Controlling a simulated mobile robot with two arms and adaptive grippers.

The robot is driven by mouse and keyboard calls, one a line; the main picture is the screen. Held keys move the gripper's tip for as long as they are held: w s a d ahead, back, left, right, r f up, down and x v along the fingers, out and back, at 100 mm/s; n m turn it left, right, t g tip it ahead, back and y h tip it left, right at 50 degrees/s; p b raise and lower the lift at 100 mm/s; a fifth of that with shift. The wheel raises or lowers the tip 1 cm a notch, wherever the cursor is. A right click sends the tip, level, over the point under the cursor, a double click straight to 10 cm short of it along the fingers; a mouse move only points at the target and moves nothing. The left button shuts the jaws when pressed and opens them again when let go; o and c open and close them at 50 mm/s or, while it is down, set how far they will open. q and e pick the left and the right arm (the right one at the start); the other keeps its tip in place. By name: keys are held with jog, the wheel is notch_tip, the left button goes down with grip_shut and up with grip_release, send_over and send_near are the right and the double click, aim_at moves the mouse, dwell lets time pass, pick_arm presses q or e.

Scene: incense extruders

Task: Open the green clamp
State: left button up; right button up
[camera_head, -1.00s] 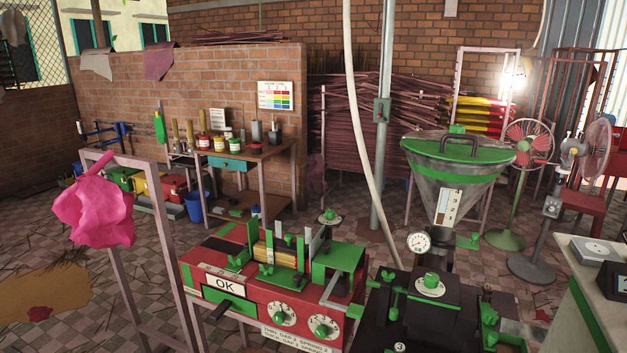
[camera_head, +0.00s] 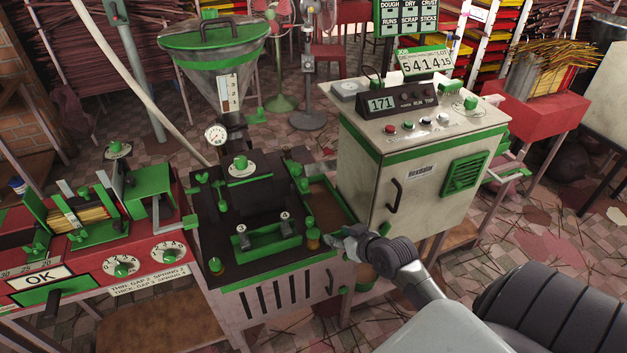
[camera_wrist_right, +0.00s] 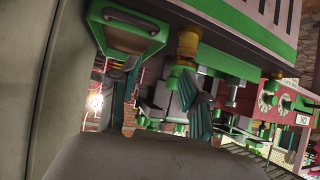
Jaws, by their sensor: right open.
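The black extruder (camera_head: 240,195) with green trim stands in the middle of the head view. Its front carries a green bar-shaped part (camera_head: 270,240) with two small knobs, and several green wing nuts and knobs sit around it. I cannot tell for certain which green part is the clamp. My right gripper (camera_head: 338,242) is at the extruder's front right corner, beside a small green-topped brass post (camera_head: 312,238). In the right wrist view its two fingers (camera_wrist_right: 155,100) are apart, with nothing clearly held, close below a brass and green fitting (camera_wrist_right: 187,45). My left gripper is out of view.
A beige cabinet (camera_head: 410,170) with a counter display stands just right of the extruder, close to my right gripper. A red machine (camera_head: 140,262) with dials stands at the left. A hopper (camera_head: 215,65) rises behind the extruder, and a hanging white hose (camera_head: 125,75) passes behind.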

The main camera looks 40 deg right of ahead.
jog(key=n+t, duration=0.1)
jog(key=t, duration=0.1)
send_near(307, 184)
jog(key=s, duration=0.3)
jog(key=w, duration=0.1)
jog(key=shift+y, duration=0.4)
jog(key=x, duration=0.4)
jog(key=p+x, duration=0.1)
jog(key=x, duration=0.3)
jog(key=r+x, duration=0.1)
jog(key=x, duration=0.4)
jog(key=shift+w+d+p, duration=0.2)
jog(key=shift+d+p, duration=0.05)
jog(key=shift+p, duration=0.1)
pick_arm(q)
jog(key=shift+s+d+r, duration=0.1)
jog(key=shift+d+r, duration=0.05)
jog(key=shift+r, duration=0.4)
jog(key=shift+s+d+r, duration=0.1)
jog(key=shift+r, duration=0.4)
pick_arm(e)
grip_shut()
